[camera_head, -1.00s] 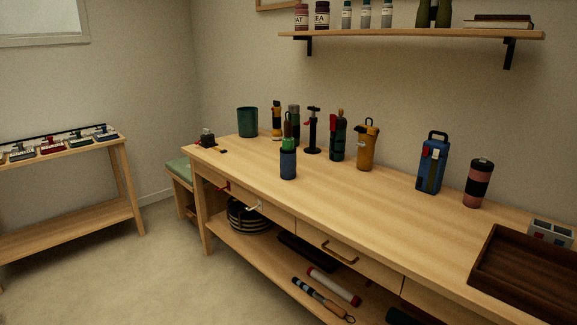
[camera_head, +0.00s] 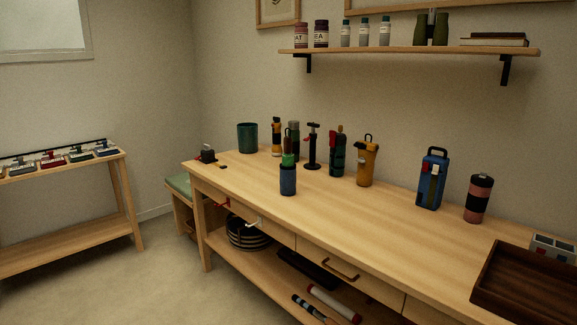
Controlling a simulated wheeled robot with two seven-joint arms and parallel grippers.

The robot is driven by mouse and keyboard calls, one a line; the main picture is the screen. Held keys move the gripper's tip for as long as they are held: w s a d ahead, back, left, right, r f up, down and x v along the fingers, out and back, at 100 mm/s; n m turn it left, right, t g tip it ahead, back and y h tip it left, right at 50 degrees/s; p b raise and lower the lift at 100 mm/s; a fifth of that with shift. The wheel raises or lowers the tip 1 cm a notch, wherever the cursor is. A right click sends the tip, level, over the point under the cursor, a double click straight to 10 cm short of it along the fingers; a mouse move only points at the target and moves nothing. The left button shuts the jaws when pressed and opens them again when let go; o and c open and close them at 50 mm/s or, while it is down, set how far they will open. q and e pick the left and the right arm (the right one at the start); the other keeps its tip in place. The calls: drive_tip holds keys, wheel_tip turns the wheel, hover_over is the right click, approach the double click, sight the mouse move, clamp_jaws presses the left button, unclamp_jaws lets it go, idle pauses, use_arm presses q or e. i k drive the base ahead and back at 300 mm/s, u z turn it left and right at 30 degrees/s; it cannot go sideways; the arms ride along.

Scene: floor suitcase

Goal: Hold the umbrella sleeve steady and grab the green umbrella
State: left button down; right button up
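A short blue sleeve (camera_head: 288,181) stands upright near the front edge of the wooden bench. A green piece (camera_head: 289,159) sticks out of its top; it looks like the green umbrella, mostly hidden inside the sleeve. A thin dark red and brown item stands just behind it and partly overlaps it in the picture. Neither of my grippers shows in the head view.
The wooden bench (camera_head: 372,219) has a clear front strip. Behind the sleeve stand a dark green bin (camera_head: 247,138), a black pump (camera_head: 312,147), a yellow bottle (camera_head: 367,162) and a blue case (camera_head: 432,179). A dark wooden tray (camera_head: 526,285) lies at right. A shelf (camera_head: 420,50) hangs above.

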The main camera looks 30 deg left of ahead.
sight(287, 157)
drive_tip(key=k, duration=1.3)
drive_tip(key=u, duration=1)
drive_tip(key=i, duration=1.1)
drive_tip(key=u, duration=1)
drive_tip(key=i, duration=1.9)
drive_tip(key=z, duration=1.2)
drive_tip(key=i, duration=1.1)
drive_tip(key=z, duration=1.05)
drive_tip(key=k, duration=0.15)
drive_tip(key=z, duration=0.15)
drive_tip(key=i, duration=0.2)
